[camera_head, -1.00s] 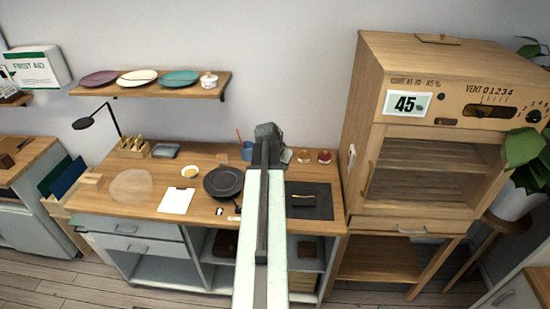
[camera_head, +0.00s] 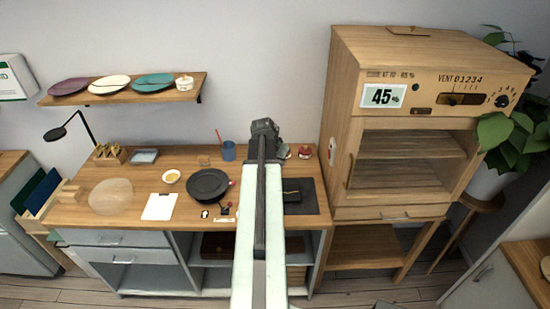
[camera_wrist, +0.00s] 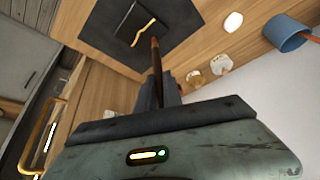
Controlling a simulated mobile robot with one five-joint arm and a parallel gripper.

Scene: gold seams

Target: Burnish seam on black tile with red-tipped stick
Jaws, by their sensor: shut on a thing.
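The black tile (camera_wrist: 128,20) lies on a dark mat (camera_wrist: 92,40) in the wrist view. My gripper (camera_wrist: 158,82) is shut on a slim reddish-brown stick (camera_wrist: 156,60). The stick points toward the tile, and its end appears close to the seam; I cannot tell whether it touches. In the head view the tile (camera_head: 291,196) shows just right of my arm, which partly covers it, and the gripper's fingers and the stick are hidden.
A dark round plate (camera_head: 207,184), a white sheet (camera_head: 159,206) and a blue cup (camera_head: 228,151) stand left of my arm on the wooden bench. A tall wooden cabinet (camera_head: 345,120) rises close on the right.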

